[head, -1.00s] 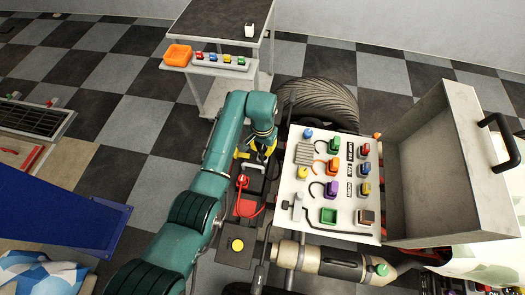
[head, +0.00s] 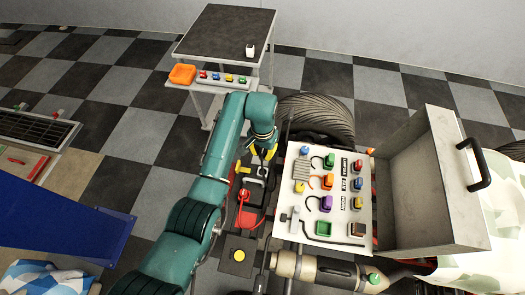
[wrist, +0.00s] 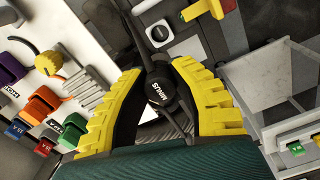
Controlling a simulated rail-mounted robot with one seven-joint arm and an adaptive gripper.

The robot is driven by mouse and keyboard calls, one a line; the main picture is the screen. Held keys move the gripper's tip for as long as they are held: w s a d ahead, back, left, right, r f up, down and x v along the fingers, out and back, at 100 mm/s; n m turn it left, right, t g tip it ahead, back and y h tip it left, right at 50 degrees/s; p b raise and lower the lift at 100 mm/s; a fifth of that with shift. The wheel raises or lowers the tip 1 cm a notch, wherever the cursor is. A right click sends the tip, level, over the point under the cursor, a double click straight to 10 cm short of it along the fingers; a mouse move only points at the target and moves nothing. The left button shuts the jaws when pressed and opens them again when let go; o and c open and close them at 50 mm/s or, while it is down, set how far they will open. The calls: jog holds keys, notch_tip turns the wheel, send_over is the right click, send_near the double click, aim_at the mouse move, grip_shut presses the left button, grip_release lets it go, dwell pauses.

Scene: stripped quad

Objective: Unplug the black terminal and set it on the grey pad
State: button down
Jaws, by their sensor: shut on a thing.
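In the wrist view my gripper (wrist: 158,72) has its two yellow ribbed fingers closed on the black terminal (wrist: 157,88), a round black cap marked MINUS with a black cable. In the head view my gripper (head: 262,150) is at the battery area, left of the white panel, and mostly hides the terminal. I cannot tell whether the terminal is clear of its post.
The white panel (head: 337,232) carries several coloured connectors. A red cable (head: 241,190) runs close below my gripper. A deep metal box (head: 425,190) stands right of the panel. A dark-topped cart (head: 225,30) with an orange tray (head: 183,74) stands behind.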

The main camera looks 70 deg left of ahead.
jog(key=shift+w+a+r+b, duration=0.15)
jog(key=shift+a+b, duration=0.1)
jog(key=shift+b, duration=0.35)
jog(key=w+a+b, duration=0.2)
jog(key=a+b, duration=0.6)
jog(key=b, duration=0.3)
jog(key=f+b, duration=0.6)
jog(key=f, duration=0.5)
jog(key=shift+d+f, duration=0.1)
jog(key=shift+d, duration=0.1)
jog(key=shift+f+b, duration=0.3)
jog(key=shift+b, duration=0.05)
jog(key=shift+f+b, duration=1.7)
jog(key=shift+f, duration=0.25)
jog(key=shift+f+b, duration=0.45)
jog(key=shift+f, duration=0.1)
jog(key=c, duration=0.9)
grip_release()
